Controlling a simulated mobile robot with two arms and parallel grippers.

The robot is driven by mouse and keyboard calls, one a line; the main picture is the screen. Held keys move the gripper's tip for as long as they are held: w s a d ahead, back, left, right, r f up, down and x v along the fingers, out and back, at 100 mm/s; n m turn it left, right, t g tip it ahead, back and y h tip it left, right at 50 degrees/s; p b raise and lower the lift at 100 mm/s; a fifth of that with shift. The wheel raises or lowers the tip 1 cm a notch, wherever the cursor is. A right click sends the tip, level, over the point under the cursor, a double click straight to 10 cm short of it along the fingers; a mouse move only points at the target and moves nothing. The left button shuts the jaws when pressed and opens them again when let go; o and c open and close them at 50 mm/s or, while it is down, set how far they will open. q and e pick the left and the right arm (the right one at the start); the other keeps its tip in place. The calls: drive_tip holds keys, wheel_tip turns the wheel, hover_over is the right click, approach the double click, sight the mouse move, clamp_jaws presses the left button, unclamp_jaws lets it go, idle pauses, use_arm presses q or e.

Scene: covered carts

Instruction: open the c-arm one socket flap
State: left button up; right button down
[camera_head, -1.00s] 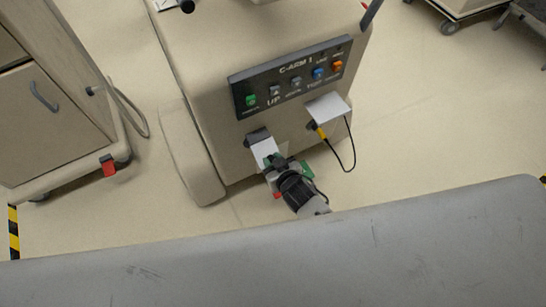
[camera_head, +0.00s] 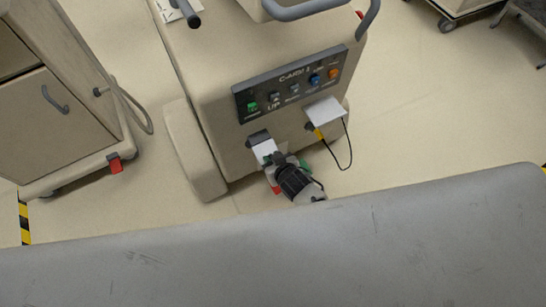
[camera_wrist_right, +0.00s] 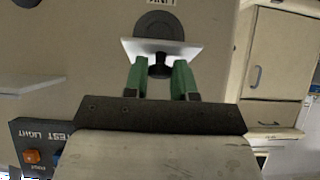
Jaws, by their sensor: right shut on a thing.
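The C-arm one cart (camera_head: 225,95) stands ahead, with a dark button panel (camera_head: 290,85) on its face. Its left white socket flap (camera_head: 263,150) sits below the panel at a dark mount. In the right wrist view the flap (camera_wrist_right: 190,48) stands out from the cart face, with a dark round socket (camera_wrist_right: 158,22) showing beside it. My right gripper (camera_head: 277,162) is at this flap; its green fingers (camera_wrist_right: 160,70) are shut on the flap's dark knob (camera_wrist_right: 158,68). My left gripper is not in view.
A second white flap (camera_head: 325,111) stands out to the right, with a yellow plug (camera_head: 318,133) and hanging black cable. A beige cabinet (camera_head: 60,120) stands at left. A grey padded surface (camera_head: 300,240) fills the foreground.

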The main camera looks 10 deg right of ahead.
idle(0.3)
drive_tip(key=c, duration=0.9)
unclamp_jaws()
drive_tip(key=p+v, duration=0.3)
drive_tip(key=v, duration=0.8)
drive_tip(key=shift+c, duration=0.3)
